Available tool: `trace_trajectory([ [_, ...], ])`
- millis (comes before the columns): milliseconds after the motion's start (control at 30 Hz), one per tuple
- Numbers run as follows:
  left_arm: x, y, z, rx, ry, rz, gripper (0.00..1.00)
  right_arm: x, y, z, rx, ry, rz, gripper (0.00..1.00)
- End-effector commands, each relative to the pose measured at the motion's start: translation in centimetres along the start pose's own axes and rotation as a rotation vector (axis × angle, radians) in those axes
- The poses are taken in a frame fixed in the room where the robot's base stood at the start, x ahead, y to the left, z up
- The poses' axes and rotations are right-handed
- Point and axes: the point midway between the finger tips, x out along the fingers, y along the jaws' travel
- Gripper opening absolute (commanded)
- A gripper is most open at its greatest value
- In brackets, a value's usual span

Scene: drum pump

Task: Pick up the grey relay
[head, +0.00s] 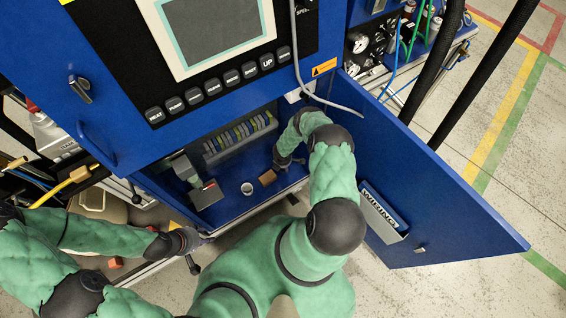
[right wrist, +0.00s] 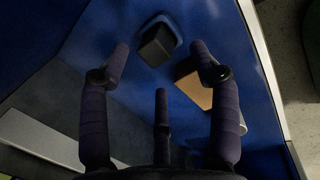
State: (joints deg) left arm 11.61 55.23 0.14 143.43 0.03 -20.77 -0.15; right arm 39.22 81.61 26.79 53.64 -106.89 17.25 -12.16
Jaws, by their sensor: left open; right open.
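A dark grey block (right wrist: 157,45), which looks like the grey relay, stands on the blue cabinet floor in the right wrist view. It lies ahead of my right gripper, between the lines of its two outer fingers and apart from them. My right gripper (right wrist: 161,62) is open and empty. In the head view it (head: 288,163) reaches down into the open cabinet, and I cannot make out the grey block there. My left gripper (head: 203,252) is open, low in front of the cabinet, away from the block.
A tan block (head: 267,177) sits beside the right gripper; it also shows in the right wrist view (right wrist: 195,90). A white cup (head: 247,188) stands left of it. A row of relays (head: 238,133) lines the back. The open blue door (head: 440,190) bounds the right side.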

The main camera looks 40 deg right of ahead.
Motion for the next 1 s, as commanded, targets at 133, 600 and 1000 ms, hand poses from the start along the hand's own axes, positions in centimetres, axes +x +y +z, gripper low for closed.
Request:
trace_trajectory([
  [133,1.3,-0.5,-0.1,0.0,0.001,0.0,0.44,1.2,0.2,0.0,-0.001,0.0,0.002,0.63],
  [600,5.1,-1.8,-0.2,0.0,0.0,0.0,0.44,4.9,0.6,0.0,-0.001,0.0,0.001,0.63],
  [1000,5.1,-1.8,-0.2,0.0,0.0,0.0,0.44,5.0,0.6,0.0,-0.001,0.0,0.0,0.48],
])
